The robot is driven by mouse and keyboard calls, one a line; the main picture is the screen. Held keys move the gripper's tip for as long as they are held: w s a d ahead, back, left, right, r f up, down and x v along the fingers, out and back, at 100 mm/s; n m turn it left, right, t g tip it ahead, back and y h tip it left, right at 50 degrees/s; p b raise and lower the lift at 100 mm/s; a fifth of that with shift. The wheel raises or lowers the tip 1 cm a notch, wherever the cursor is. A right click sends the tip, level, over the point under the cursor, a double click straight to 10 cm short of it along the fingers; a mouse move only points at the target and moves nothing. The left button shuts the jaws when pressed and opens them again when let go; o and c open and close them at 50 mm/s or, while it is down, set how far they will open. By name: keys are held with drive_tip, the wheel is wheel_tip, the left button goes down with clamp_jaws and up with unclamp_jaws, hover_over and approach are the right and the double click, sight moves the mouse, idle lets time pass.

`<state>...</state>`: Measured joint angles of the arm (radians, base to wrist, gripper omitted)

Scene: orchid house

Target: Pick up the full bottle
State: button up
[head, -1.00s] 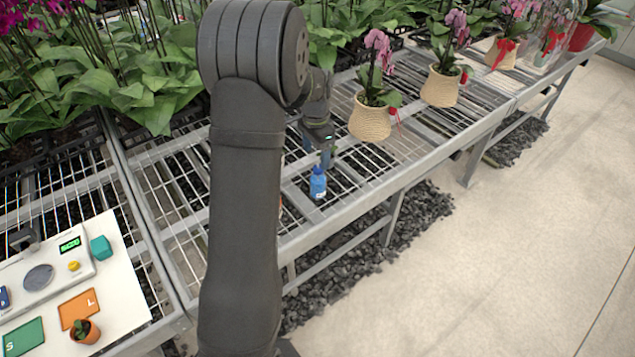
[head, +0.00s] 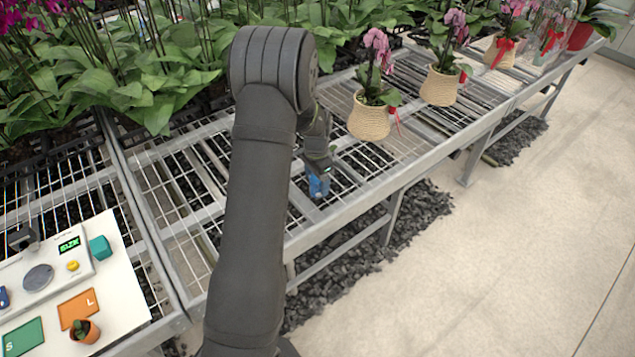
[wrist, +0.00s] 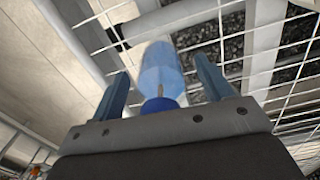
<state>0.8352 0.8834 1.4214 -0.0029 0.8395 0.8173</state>
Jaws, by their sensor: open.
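A blue bottle (head: 318,186) stands on the wire bench near its front edge. In the wrist view the bottle (wrist: 161,72) has a translucent light-blue body and a darker blue cap, and it lies between my two fingers. My gripper (wrist: 162,85) is open, with a finger on either side of the bottle and visible gaps between. In the head view my gripper (head: 320,170) is at the bottle's upper part and hides some of it. I cannot tell from these views how full the bottle is.
A potted orchid in a woven basket (head: 369,118) stands just right of my gripper, with another basket (head: 440,87) beyond. A white board (head: 120,285) with a scale, coloured cards and a small potted plant (head: 85,331) is at lower left. Wire bench left of the bottle is clear.

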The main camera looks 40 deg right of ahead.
drive_tip(key=shift+r, duration=0.1)
drive_tip(key=c, duration=1.1)
drive_tip(key=shift+r, duration=0.1)
drive_tip(key=shift+c, duration=0.2)
